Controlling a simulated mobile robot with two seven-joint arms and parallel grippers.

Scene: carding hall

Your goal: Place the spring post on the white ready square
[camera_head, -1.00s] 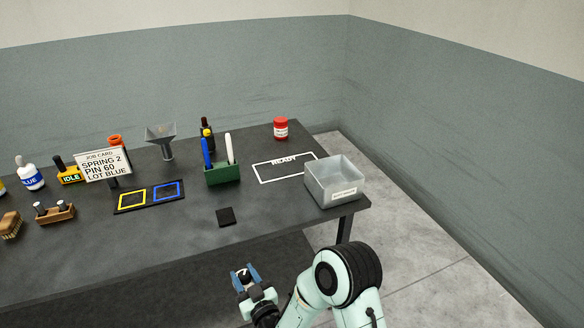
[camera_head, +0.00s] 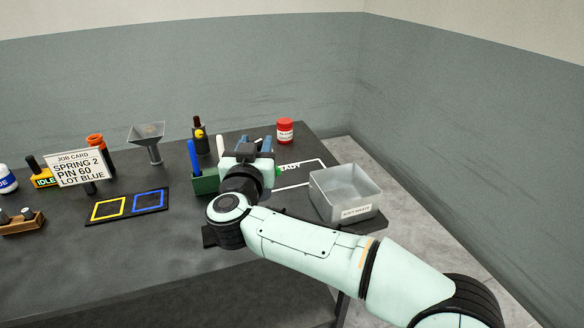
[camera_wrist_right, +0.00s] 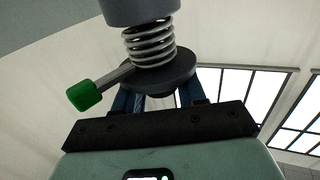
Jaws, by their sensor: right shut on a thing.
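My right gripper (camera_head: 247,150) is shut on the spring post. The green tip also shows beside the gripper in the head view. The ready square (camera_head: 292,187) is a white outline marked READY; its left part is hidden by my gripper. My left gripper is not in view.
A grey metal bin (camera_head: 345,195) stands just right of the ready square. A red-lidded jar (camera_head: 285,131) stands behind it. The green holder (camera_head: 204,184) with pens is close beside my gripper. A mat (camera_head: 127,205) with yellow and blue squares lies left. A job card (camera_head: 80,167) stands farther left.

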